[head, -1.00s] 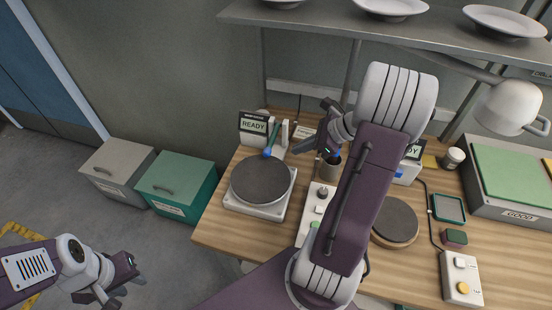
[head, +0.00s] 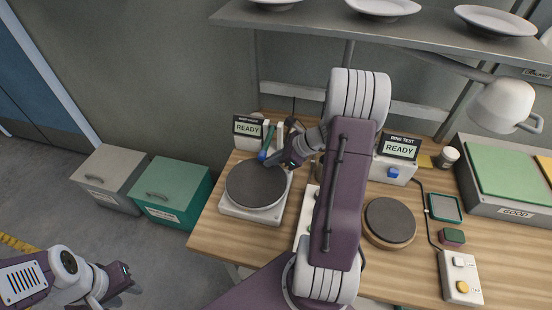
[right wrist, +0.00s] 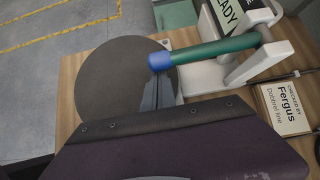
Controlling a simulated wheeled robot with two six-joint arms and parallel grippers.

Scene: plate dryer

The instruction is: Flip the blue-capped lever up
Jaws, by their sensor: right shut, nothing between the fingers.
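The lever has a green rod (right wrist: 222,48) and a blue cap (right wrist: 160,61). It is hinged between white brackets (right wrist: 262,45) behind the round dark plate (right wrist: 110,85). The lever points out from its hinge, cap end toward the plate. In the head view, its blue cap (head: 262,155) shows just left of my right gripper (head: 270,160). My right gripper is shut and empty; in the right wrist view its fingertips (right wrist: 158,85) are close below the cap. I cannot tell if they touch. My left gripper (head: 118,288) appears open, away from the table at lower left.
A "READY" screen (head: 248,127) stands behind the plate. A second station labelled RING TEST (head: 398,150) with a blue knob is right of my right arm. A shelf with white plates (head: 383,8) hangs above.

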